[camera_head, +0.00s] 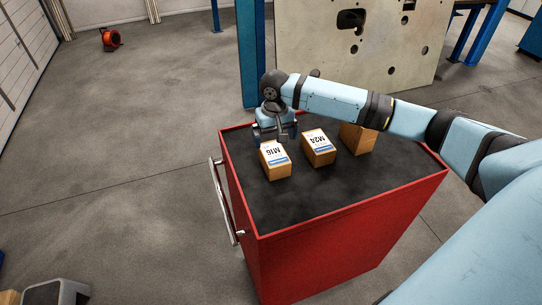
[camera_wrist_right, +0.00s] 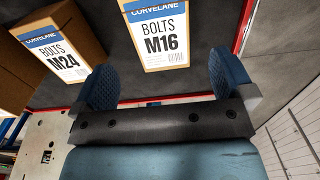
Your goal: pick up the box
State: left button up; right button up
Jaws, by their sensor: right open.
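Three cardboard boxes stand in a row on top of a red cart (camera_head: 335,207). The left one is the M16 box (camera_head: 275,161), the middle one the M24 box (camera_head: 319,148), and the third box (camera_head: 357,139) is partly behind my right arm. My right gripper (camera_head: 275,138) is just behind the M16 box, pointing down. In the right wrist view the open fingers (camera_wrist_right: 165,82) are empty, with the M16 box (camera_wrist_right: 160,38) ahead of them and apart from them. The M24 box (camera_wrist_right: 62,52) shows at the left there. My left gripper is out of view.
The cart top is dark and clear in front of the boxes. A metal handle (camera_head: 224,203) is on its left side. A blue post (camera_head: 250,55) and a large pale plate (camera_head: 358,48) stand behind. A red blower (camera_head: 110,39) lies far left.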

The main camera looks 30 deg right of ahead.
aim_at(275, 153)
notch_tip(275, 153, down, 4)
jog(key=shift+s+f, duration=0.1)
jog(key=shift+s, duration=0.05)
jog(key=shift+f, duration=0.55)
jog(key=f, duration=0.2)
jog(key=f+p, duration=0.1)
jog(key=f, duration=0.2)
jog(key=shift+w, duration=0.2)
jog(key=shift+r, duration=0.1)
jog(key=c, duration=1.2)
